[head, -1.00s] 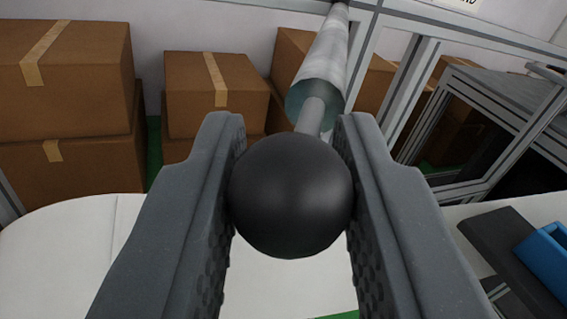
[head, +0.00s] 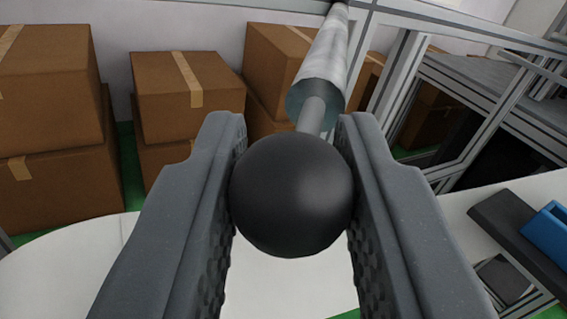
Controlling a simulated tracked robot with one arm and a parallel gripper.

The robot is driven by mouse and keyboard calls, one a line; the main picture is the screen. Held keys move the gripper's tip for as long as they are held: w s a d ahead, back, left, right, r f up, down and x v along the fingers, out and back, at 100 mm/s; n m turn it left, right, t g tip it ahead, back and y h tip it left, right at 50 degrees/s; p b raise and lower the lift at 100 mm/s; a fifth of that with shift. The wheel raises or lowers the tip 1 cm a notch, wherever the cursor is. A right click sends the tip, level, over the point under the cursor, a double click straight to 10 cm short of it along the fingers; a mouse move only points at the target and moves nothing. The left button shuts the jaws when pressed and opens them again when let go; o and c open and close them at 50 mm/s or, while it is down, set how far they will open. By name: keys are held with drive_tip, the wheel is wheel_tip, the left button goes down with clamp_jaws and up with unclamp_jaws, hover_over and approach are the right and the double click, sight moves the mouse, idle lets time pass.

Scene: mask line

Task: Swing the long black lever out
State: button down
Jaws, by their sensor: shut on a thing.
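The lever shows in the head view as a round black knob (head: 291,195) on a thin grey rod, which runs into a thicker pale grey tube (head: 324,65) reaching up and away. My gripper (head: 292,180) is shut on the black knob, with one dark grey finger against its left side and the other against its right. The far end of the tube meets the metal frame near the top edge; how it is fixed there cannot be made out.
Stacked cardboard boxes (head: 188,85) stand behind on the left, on a green floor. A white rounded surface (head: 75,270) lies below the gripper. An aluminium frame (head: 400,90) stands behind right. A dark tray-like piece (head: 512,225) and a blue bin (head: 552,240) are at the right.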

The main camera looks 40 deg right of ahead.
drive_tip(key=shift+a, duration=0.35)
idle(0.3)
drive_tip(key=c, duration=1.2)
unclamp_jaws()
drive_tip(key=shift+d, duration=0.15)
drive_tip(key=b+v, duration=0.1)
drive_tip(key=v, duration=1.2)
drive_tip(key=shift+s+a, duration=0.2)
drive_tip(key=shift+a, duration=0.1)
drive_tip(key=shift+f, duration=0.1)
